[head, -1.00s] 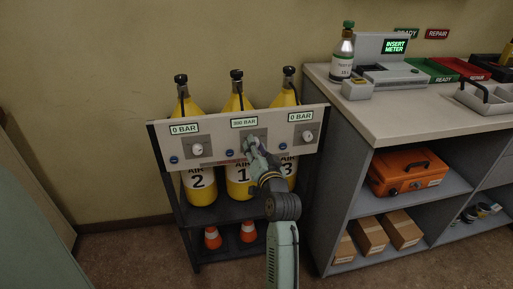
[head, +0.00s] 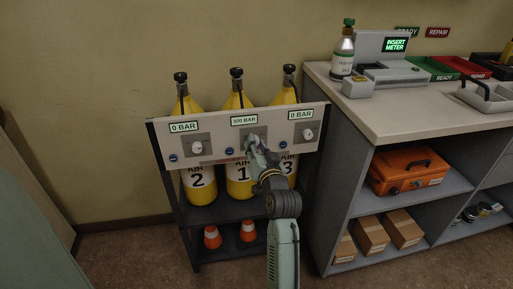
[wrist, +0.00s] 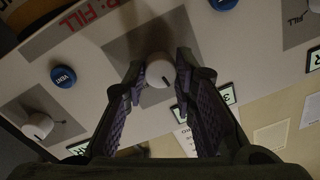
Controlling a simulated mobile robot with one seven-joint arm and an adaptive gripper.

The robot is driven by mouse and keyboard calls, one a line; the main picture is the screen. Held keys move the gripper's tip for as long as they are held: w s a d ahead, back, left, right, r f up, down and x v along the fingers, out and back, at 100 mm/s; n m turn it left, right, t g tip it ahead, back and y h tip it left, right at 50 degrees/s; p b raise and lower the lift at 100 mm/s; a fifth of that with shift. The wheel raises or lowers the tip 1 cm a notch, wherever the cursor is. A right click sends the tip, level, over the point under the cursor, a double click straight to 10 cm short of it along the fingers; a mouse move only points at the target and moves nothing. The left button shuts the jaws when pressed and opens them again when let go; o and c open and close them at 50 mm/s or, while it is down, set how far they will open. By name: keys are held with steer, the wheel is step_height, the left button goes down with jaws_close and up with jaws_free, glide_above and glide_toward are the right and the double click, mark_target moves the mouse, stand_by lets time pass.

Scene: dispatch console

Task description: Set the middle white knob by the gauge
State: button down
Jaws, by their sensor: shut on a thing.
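The middle white knob (wrist: 160,70) shows in the wrist view between my gripper's two fingers (wrist: 160,78), which are closed on its sides. In the head view my gripper (head: 250,144) is at the middle of the panel (head: 222,133) and hides that knob. The gauge (head: 244,120) above it reads 300 BAR. The left white knob (head: 196,148) sits under a gauge (head: 184,127) reading 0 BAR. The right white knob (head: 307,134) sits under another gauge (head: 301,114) reading 0 BAR.
Yellow air cylinders (head: 200,188) stand in a dark rack behind the panel. Blue vent buttons (wrist: 63,76) lie beside the knobs. A grey counter (head: 390,115) with an orange case (head: 408,171) on its shelf stands close on the right. The floor at left is clear.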

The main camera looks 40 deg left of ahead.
steer(key=n+b, duration=0.4)
steer(key=n, duration=0.5)
steer(key=shift+n+h+b, duration=0.3)
steer(key=shift+n, duration=0.1)
stand_by(0.4)
steer(key=c, duration=1.3)
jaws_free()
steer(key=v, duration=1.2)
